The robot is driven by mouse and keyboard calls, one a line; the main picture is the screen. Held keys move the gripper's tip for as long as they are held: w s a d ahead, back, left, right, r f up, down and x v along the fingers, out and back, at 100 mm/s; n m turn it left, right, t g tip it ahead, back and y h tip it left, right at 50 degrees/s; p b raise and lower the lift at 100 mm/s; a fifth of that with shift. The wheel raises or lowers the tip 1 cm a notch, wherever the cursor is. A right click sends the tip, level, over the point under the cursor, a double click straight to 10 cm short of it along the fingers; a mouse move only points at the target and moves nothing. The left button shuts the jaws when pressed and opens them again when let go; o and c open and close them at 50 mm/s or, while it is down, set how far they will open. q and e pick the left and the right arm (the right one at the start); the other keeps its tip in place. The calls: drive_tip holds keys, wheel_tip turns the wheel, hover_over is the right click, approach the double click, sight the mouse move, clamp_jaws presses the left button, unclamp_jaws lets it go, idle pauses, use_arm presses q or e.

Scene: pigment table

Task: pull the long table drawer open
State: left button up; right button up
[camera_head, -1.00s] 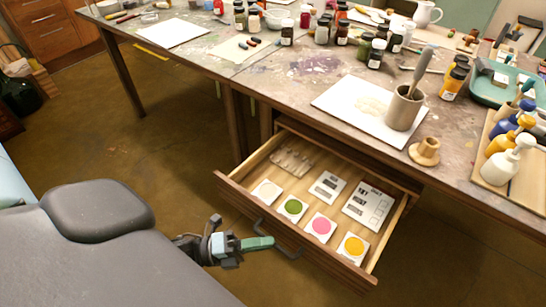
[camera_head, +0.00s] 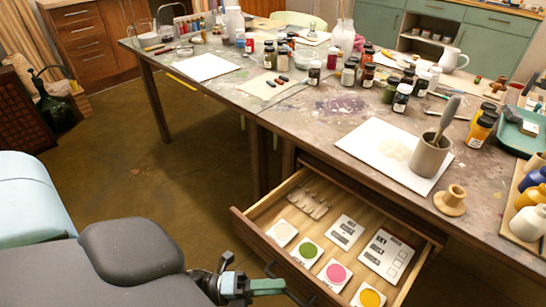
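The long table drawer (camera_head: 250,229) stands pulled out from under the paint-stained table (camera_head: 300,118). Inside it lie colour cards with white, green (camera_head: 309,250), pink and yellow discs, printed cards (camera_head: 386,256) and a wooden piece (camera_head: 308,203) at the back left. A dark handle (camera_head: 290,284) is on the drawer's front. My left gripper (camera_head: 268,286) is at the handle, its green fingers pointing right. The fingers look close together, but whether they grip the handle is unclear. My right gripper is out of view.
A mortar with a pestle (camera_head: 430,155) stands on a white sheet near the table's front edge, beside a small wooden holder (camera_head: 451,200). Several jars and bottles crowd the table. The floor (camera_head: 180,180) left of the drawer is clear.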

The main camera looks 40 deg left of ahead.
use_arm(q)
drive_tip(key=v, duration=0.8)
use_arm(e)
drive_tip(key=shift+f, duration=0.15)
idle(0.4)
